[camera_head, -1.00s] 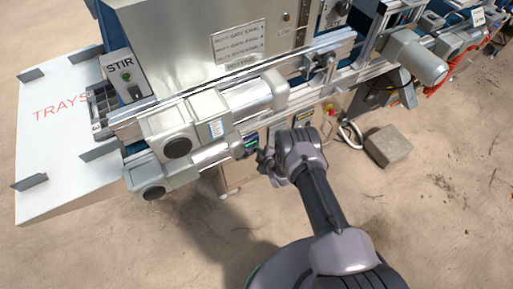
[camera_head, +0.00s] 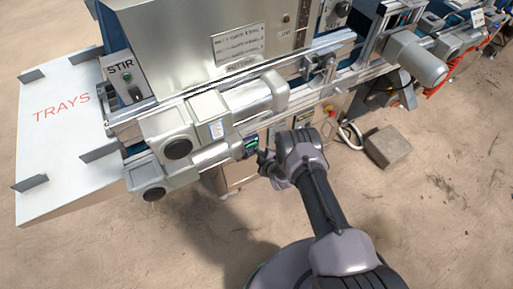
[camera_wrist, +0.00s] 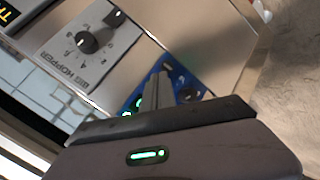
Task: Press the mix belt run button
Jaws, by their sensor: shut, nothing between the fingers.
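In the wrist view a small blue panel (camera_wrist: 181,76) carries green-lit round controls (camera_wrist: 131,106) on its left side and a dark round control to the right. No readable "mix belt" label shows, so I cannot tell which control is the run button. My gripper (camera_wrist: 158,80) is shut and empty, its fingers reaching over the middle of the blue panel and hiding part of it. I cannot tell whether the tips touch it. In the head view my gripper (camera_head: 262,158) is beside the small blue unit with a green light (camera_head: 250,144), below the machine's frame.
A grey HOPPER plate with a black dial (camera_wrist: 87,42) adjoins the blue panel. Grey motors (camera_head: 180,148) overhang at the left. A STIR box (camera_head: 124,77) and white TRAYS table (camera_head: 60,150) stand farther left. A concrete block (camera_head: 388,147) lies right. Open floor is in front.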

